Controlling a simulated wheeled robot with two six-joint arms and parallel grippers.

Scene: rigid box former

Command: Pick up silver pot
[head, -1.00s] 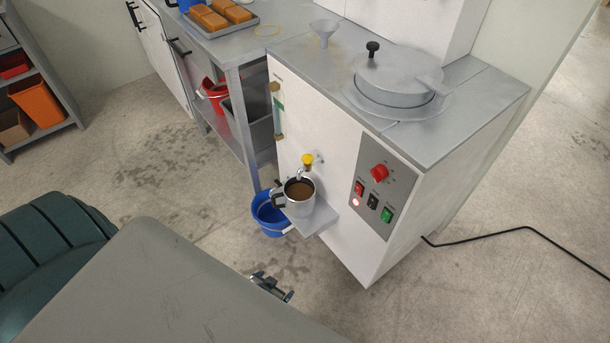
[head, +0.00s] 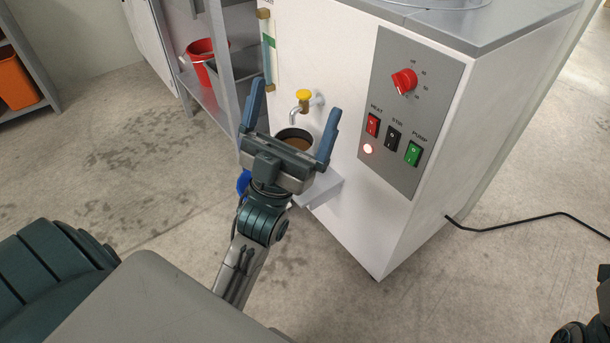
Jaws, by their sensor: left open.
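The silver pot (head: 294,136) holds brown liquid and stands on the small shelf (head: 322,188) at the front of the white machine, under a yellow-handled tap (head: 304,98). Only its rim and the liquid show; my left gripper hides its body and handle. My left gripper (head: 294,100) is open, its two blue fingers pointing toward the machine, one on each side of the pot in the picture. I cannot tell whether they touch it. Part of my right arm shows at the lower right edge; its gripper fingers cannot be made out.
The white machine (head: 330,60) has a panel (head: 398,130) with a red knob and several switches. A blue bucket (head: 243,182) is mostly hidden behind my left gripper. A red bucket (head: 203,62) sits on the rack at left. A black cable (head: 530,222) runs across the floor at right.

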